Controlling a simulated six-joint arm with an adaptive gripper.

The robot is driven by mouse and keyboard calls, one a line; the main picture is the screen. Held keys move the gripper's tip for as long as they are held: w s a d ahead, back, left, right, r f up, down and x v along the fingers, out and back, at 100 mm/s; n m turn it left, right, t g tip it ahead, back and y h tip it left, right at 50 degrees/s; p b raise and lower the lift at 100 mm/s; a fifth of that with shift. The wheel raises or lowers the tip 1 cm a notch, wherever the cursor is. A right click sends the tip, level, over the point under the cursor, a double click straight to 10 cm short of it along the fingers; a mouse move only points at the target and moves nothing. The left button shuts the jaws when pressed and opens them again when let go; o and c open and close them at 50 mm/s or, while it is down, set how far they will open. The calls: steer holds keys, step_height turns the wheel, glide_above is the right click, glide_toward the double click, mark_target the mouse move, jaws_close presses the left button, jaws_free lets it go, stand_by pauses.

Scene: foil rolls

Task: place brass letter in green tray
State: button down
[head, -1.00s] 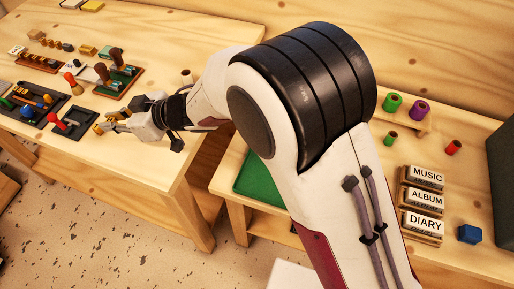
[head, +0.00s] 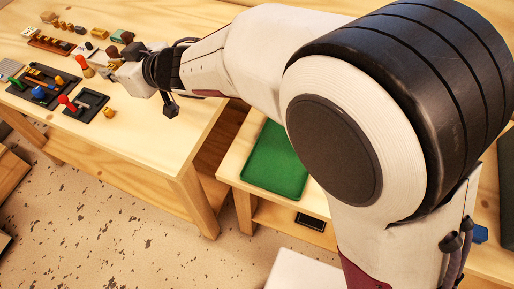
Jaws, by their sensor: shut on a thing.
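My gripper (head: 112,64) is over the far-left table, among the small tools. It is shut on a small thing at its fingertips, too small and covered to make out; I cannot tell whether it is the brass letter. A small brass-coloured piece (head: 109,113) lies on the table right of a black holder, apart from my gripper. The green tray (head: 275,165) lies on the nearer table to the right, partly behind my arm. The part of it that shows is empty.
A black holder (head: 96,98) and a dark tray with coloured-handled tools (head: 40,88) lie on the left table (head: 150,125). Several small brass-coloured pieces (head: 65,27) stand at its back. A gap separates the two tables. A blue block (head: 480,233) shows at the right.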

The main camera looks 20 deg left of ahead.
steer(key=w+d+r+m+t, duration=0.2)
steer(key=m+t+h, duration=1)
steer(key=m+h, duration=0.3)
steer(key=m, duration=0.2)
glide_above(284, 171)
step_height(284, 171, down, 7)
step_height(284, 171, down, 18)
steer(key=shift+f, duration=0.25)
stand_by(0.5)
steer(key=shift+f, duration=0.1)
stand_by(0.3)
steer(key=shift+f, duration=2.8)
steer(key=shift+f, duration=0.1)
